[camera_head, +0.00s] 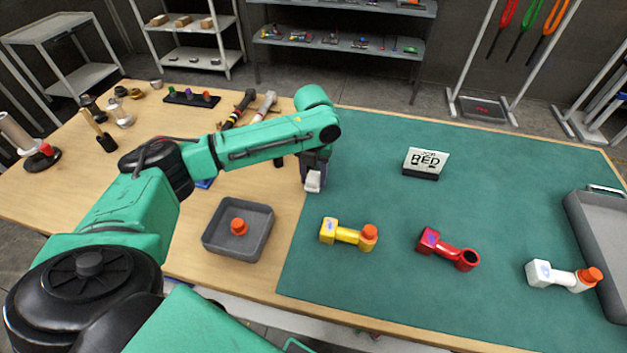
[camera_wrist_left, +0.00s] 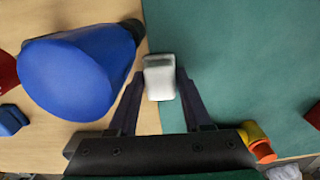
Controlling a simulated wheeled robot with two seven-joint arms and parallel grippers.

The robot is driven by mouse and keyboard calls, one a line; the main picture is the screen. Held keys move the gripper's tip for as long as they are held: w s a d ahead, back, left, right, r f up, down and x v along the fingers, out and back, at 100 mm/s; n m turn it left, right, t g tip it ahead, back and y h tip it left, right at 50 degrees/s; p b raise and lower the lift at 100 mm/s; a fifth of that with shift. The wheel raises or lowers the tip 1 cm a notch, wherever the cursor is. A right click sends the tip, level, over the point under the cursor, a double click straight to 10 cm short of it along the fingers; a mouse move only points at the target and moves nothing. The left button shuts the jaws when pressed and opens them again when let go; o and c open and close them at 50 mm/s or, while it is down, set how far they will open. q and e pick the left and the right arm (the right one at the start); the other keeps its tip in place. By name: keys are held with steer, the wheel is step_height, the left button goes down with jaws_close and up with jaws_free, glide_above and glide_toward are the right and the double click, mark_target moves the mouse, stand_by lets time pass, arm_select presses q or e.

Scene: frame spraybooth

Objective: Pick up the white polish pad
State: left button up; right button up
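The white polish pad (camera_wrist_left: 159,78) is a small pale block between the two fingertips of my left gripper (camera_wrist_left: 160,88) in the left wrist view. The fingers lie against both its sides, with no clear gap. In the head view the pad (camera_head: 313,182) shows at the lower end of my left gripper (camera_head: 315,172), near the left edge of the green mat (camera_head: 380,130). I cannot tell whether the pad touches the table. My right gripper is not in view.
A large blue object (camera_wrist_left: 75,75) stands close left of the gripper in the wrist view. A grey tray (camera_head: 215,245) with an orange-capped piece, and yellow (camera_head: 345,234), red (camera_head: 445,249) and white (camera_head: 560,276) fittings, lie nearer.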

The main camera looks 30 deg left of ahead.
arm_select(q)
jaws_close()
steer(key=shift+r, duration=0.55)
step_height(320, 180, up, 14)
steer(key=f+b, duration=0.1)
step_height(320, 180, up, 6)
steer(key=p, duration=0.2)
glide_above(314, 176)
steer(key=shift+a, duration=0.1)
steer(key=shift+o, duration=2)
jaws_free()
steer(key=c, duration=0.3)
steer(key=shift+c, duration=0.3)
